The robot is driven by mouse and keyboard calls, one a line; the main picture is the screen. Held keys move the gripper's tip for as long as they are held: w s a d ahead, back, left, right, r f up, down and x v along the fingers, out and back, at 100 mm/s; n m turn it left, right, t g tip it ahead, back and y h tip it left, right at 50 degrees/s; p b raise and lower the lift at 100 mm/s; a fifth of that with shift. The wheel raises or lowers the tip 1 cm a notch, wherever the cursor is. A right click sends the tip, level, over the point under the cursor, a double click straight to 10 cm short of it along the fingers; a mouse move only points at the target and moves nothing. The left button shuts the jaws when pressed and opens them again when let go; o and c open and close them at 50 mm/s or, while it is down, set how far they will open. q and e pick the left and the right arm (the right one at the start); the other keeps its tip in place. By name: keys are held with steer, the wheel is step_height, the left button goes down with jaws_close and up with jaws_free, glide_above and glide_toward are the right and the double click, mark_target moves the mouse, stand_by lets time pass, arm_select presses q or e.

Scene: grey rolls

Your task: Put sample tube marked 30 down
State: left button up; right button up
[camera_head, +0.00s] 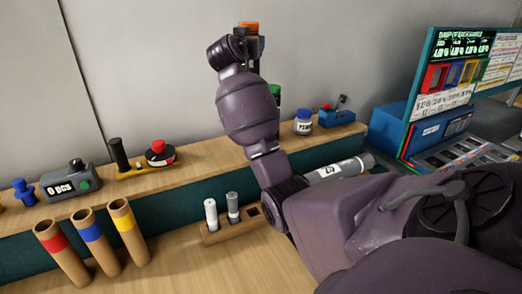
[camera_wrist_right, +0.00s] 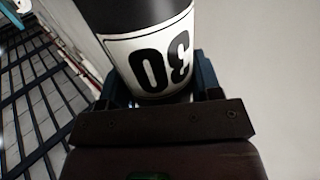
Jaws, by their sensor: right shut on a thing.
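In the right wrist view, my right gripper (camera_wrist_right: 155,92) is shut on the sample tube marked 30 (camera_wrist_right: 146,48). The tube has a dark upper part and a white label, with the number upside down in this view. In the head view, a small wooden rack (camera_head: 226,236) holds a white tube (camera_head: 211,216) and a grey tube (camera_head: 233,207) upright; a dark slot shows at its right. A grey cylinder with a white label (camera_head: 336,172) lies beside my right arm; I cannot tell whether it is the held tube. My left gripper is not in view.
Wooden cylinders with red (camera_head: 62,252), blue (camera_head: 97,240) and yellow (camera_head: 127,228) bands stand left of the rack. The back shelf carries a grey device (camera_head: 68,185), a red-topped item (camera_head: 160,153) and a white jar (camera_head: 303,122). Bare table lies before the rack.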

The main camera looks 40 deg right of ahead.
steer(key=shift+s+d+f+g, duration=0.1)
steer(key=shift+d+f+g, duration=0.1)
steer(key=shift+g, duration=0.1)
steer(key=shift+f, duration=0.35)
step_height(320, 180, down, 19)
steer(key=p, duration=0.1)
steer(key=shift+s+f, duration=0.15)
steer(key=shift+f, duration=0.15)
steer(key=o, duration=1.2)
